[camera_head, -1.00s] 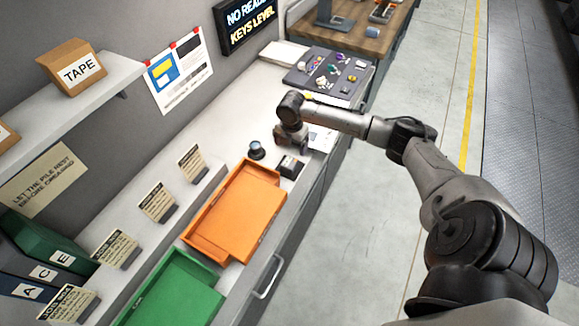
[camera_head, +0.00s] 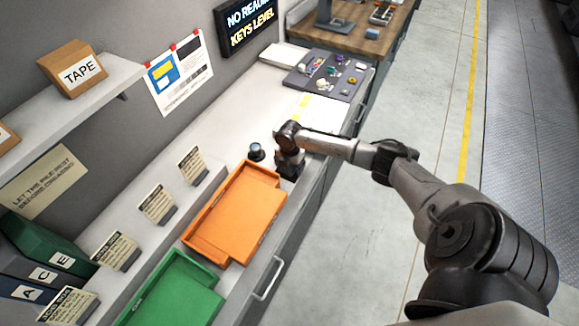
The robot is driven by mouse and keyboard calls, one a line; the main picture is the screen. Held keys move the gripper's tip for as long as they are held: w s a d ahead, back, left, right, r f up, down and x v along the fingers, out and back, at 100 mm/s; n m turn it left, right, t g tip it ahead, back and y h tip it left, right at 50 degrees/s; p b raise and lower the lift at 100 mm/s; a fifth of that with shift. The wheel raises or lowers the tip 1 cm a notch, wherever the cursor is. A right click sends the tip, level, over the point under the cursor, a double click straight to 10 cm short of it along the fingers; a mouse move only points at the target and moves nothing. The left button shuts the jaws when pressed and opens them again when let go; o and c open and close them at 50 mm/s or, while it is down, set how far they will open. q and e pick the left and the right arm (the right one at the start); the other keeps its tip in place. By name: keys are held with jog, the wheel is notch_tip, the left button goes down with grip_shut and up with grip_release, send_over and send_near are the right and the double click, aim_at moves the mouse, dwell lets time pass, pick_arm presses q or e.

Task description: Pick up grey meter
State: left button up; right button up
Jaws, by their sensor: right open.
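My right gripper (camera_head: 289,165) points down over the bench beside the top end of the orange tray (camera_head: 240,215). It is open. A small dark, boxy device with a pale top, likely the grey meter, stood at this spot before; now the gripper covers it almost wholly, and I cannot tell whether the fingers are around it or above it. A small round dark item with a bluish top (camera_head: 256,151) stands just left of the gripper, apart from it. My left gripper is not in view.
A green tray (camera_head: 175,292) lies below the orange one. Small cards (camera_head: 158,203) stand along the left ledge. A grey mat (camera_head: 318,74) with several small parts and white sheets (camera_head: 318,114) lie further up the bench. Bare bench (camera_head: 225,128) lies left of the gripper.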

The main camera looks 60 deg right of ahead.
jog(key=shift+f, duration=0.1)
jog(key=c, duration=1)
jog(key=shift+c, duration=0.3)
